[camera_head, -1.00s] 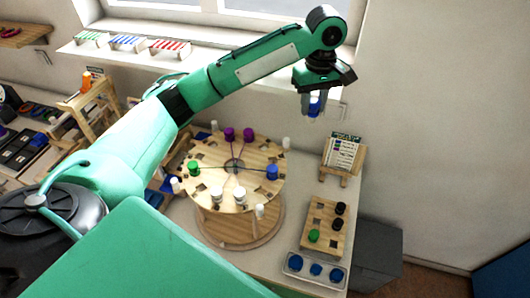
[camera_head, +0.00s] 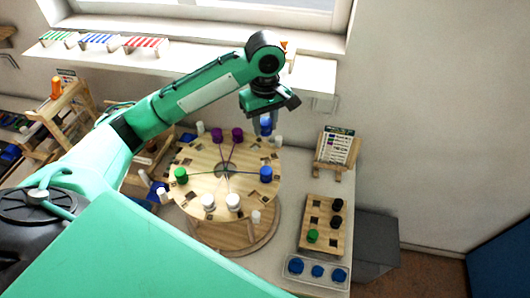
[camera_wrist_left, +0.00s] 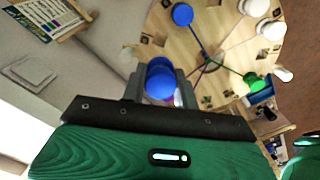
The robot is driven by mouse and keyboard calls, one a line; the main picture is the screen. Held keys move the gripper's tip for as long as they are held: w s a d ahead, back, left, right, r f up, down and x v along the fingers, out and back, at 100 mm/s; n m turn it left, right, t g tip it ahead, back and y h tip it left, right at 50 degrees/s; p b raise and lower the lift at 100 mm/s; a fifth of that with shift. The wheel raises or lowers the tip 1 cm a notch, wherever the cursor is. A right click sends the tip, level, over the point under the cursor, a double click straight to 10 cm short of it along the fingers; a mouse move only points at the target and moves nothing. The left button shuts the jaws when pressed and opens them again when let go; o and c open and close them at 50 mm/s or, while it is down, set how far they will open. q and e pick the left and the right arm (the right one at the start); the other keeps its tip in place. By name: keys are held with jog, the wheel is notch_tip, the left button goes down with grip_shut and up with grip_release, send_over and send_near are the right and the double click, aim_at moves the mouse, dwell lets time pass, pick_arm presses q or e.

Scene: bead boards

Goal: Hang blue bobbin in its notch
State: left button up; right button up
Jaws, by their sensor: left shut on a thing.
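My left gripper (camera_head: 266,124) is shut on a blue bobbin (camera_head: 265,127) above the back right rim of the round wooden board (camera_head: 205,160). The held bobbin also shows between the fingers in the left wrist view (camera_wrist_left: 160,78). A second blue bobbin (camera_head: 266,174) sits at the board's right side, with a thread running to the centre. The notch below the held bobbin is partly hidden. My right gripper is not in view.
Purple (camera_head: 237,134), green (camera_head: 181,175) and white (camera_head: 233,201) bobbins stand around the board, with white pegs at its rim. A bobbin rack (camera_head: 312,240), a tray of blue bobbins (camera_head: 291,277) and a card stand (camera_head: 335,150) are at the right.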

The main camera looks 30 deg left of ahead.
pick_arm(q)
send_near(265, 154)
notch_tip(265, 154, down, 2)
jog(key=s+d, duration=0.1)
jog(key=s, duration=0.1)
notch_tip(265, 154, down, 4)
jog(key=shift+d+f+p, duration=0.1)
jog(key=shift+p, duration=0.2)
jog(key=shift+f, duration=0.2)
jog(key=shift+f, duration=0.15)
jog(key=o, duration=0.9)
jog(key=shift+c, duration=0.2)
jog(key=shift+o, duration=0.6)
